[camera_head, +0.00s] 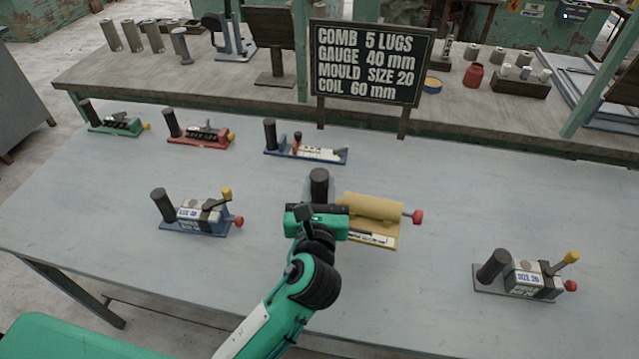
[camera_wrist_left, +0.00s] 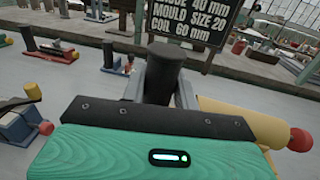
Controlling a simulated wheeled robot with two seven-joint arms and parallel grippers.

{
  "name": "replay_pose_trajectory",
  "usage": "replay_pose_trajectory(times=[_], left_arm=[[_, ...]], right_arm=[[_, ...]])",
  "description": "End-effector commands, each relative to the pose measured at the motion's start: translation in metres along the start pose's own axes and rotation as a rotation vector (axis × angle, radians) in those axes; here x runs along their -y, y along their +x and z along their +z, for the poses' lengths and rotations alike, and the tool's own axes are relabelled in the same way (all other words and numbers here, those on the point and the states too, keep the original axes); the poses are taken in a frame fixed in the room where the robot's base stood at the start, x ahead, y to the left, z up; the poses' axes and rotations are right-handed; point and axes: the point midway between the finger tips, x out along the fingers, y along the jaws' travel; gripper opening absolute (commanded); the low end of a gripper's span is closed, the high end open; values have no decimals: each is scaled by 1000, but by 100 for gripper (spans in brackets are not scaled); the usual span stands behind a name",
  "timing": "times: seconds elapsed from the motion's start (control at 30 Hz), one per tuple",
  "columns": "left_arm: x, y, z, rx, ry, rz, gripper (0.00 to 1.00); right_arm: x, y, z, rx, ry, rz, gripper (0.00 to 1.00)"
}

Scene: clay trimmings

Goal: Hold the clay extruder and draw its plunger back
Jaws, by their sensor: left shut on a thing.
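The clay extruder (camera_head: 374,207) has a tan-yellow cylinder on a flat base, a dark upright handle (camera_head: 319,183) at its left end and a red knob (camera_head: 417,217) at its right end. The knob sits close to the cylinder's end. My left gripper (camera_head: 320,198) is shut on the dark handle, and my wrist hides part of the extruder's left end. In the left wrist view the grey fingers (camera_wrist_left: 160,90) stand on both sides of the handle (camera_wrist_left: 159,72), with the cylinder (camera_wrist_left: 242,120) and red knob (camera_wrist_left: 301,140) to the right. My right gripper is not in view.
A size-marked mould (camera_head: 203,212) stands left, another (camera_head: 522,275) at the right front. Green (camera_head: 117,123), red (camera_head: 200,134) and blue (camera_head: 305,152) tools line the back left. A sign (camera_head: 370,62) stands behind. The table right of the knob is clear.

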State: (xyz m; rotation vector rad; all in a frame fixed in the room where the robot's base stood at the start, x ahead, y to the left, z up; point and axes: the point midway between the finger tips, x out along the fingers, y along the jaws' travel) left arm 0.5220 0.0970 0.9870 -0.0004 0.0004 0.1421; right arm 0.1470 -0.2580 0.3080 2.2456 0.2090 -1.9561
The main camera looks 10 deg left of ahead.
Motion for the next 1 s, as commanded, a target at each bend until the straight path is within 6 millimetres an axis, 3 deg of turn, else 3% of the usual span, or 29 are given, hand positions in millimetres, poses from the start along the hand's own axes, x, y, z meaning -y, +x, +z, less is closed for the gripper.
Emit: replay_pose_trajectory(times=[0.73, 1.0], left_arm=[[0, 0, -44, 2, -1, 0, 0], [0, 0, -58, 2, -1, -1, 0]], right_arm=[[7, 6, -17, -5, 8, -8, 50], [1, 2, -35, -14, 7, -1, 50]])
